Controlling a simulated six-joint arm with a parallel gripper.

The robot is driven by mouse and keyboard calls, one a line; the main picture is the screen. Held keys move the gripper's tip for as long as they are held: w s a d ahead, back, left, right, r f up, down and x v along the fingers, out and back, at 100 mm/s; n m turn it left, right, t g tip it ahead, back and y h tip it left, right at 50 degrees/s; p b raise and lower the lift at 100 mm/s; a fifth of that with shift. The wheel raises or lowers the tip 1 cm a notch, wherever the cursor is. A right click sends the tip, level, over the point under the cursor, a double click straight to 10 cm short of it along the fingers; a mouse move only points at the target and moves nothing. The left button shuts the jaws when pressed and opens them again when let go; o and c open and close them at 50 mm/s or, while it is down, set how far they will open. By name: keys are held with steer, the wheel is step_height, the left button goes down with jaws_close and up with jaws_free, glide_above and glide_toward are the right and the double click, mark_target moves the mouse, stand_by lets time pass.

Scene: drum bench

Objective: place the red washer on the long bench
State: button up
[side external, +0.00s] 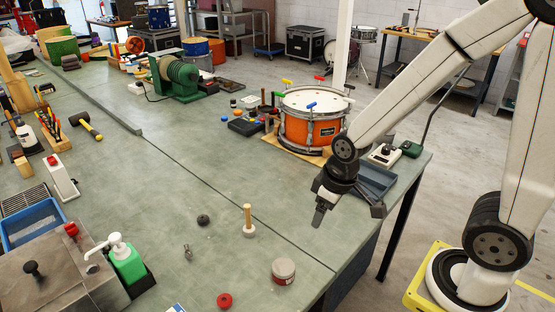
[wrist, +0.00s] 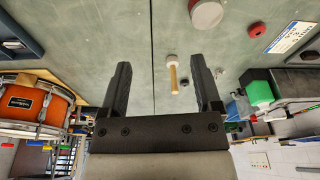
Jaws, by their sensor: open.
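The red washer (side external: 224,300) lies flat on the green top of the long bench (side external: 160,190), near the bottom of the side view. It also shows in the wrist view (wrist: 258,30), at the upper right beyond my fingers. My gripper (side external: 347,210) hangs above the right part of the bench, well to the right of the washer and not touching it. Its two fingers stand wide apart in the wrist view (wrist: 160,64), with nothing held between them.
A round tin (side external: 283,271), a wooden peg on a pale base (side external: 248,220) and a dark knob (side external: 203,220) stand near the washer. A green pump bottle (side external: 127,262) is to the left. An orange drum (side external: 312,131) stands behind my gripper.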

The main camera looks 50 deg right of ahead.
steer(key=shift+s+d+r+m, duration=0.2)
steer(key=shift+s+d+m, duration=0.3)
steer(key=shift+m, duration=0.4)
